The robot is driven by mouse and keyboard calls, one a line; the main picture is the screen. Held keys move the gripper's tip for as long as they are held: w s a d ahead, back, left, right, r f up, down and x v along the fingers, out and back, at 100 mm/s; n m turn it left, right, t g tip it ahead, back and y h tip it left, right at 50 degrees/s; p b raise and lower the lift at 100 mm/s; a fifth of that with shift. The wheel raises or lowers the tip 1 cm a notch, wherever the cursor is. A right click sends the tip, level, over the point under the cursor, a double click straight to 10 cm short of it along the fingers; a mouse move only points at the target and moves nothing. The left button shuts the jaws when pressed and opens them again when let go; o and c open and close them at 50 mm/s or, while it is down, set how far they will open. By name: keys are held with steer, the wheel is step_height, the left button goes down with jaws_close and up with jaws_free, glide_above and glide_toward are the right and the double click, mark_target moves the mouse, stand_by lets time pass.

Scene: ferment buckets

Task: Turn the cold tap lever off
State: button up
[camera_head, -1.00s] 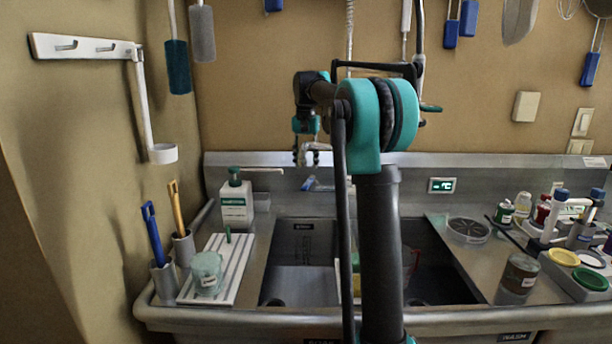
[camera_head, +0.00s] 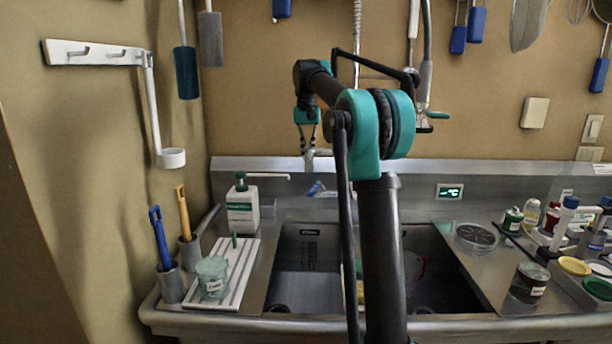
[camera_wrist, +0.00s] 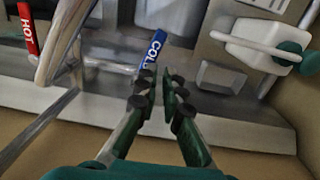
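The cold tap lever (camera_wrist: 153,50) has a blue label with white letters, partly hidden by a fingertip in the wrist view. A small blue piece, likely this lever (camera_head: 316,188), shows behind the sink in the head view. My gripper (camera_wrist: 160,78) is open, with a narrow empty gap between its fingers. Its left fingertip overlaps the lever's near end; I cannot tell whether they touch. In the head view my gripper (camera_head: 308,142) hangs above the back of the sink. The red hot lever (camera_wrist: 28,28) is at the upper left of the wrist view.
The metal tap spout (camera_wrist: 65,45) stands between the two levers. A white soap bottle (camera_head: 242,208) stands left of the sink (camera_head: 300,290). A white drain rack (camera_head: 235,275) holds a jar (camera_head: 212,277). Bottles and lids crowd the counter's right side.

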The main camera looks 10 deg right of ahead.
mark_target(315, 188)
steer(key=w+a+n, duration=0.1)
steer(key=a+n, duration=0.1)
steer(key=n, duration=0.2)
steer(key=w+a+f+n+h, duration=0.1)
steer(key=a+n, duration=0.1)
steer(key=n, duration=0.2)
steer(key=a+n+g, duration=0.1)
steer(key=a+n, duration=0.1)
steer(key=n, duration=0.2)
steer(key=shift+w+a+f+h, duration=0.15)
steer(key=shift+w+f+h, duration=0.25)
jaws_close()
steer(key=s+d+f+n, duration=0.2)
steer(key=d+f+n, duration=0.1)
steer(key=f, duration=0.7)
steer(key=shift+s+d, duration=0.25)
steer(key=shift+d, duration=0.45)
steer(key=shift+d, duration=0.15)
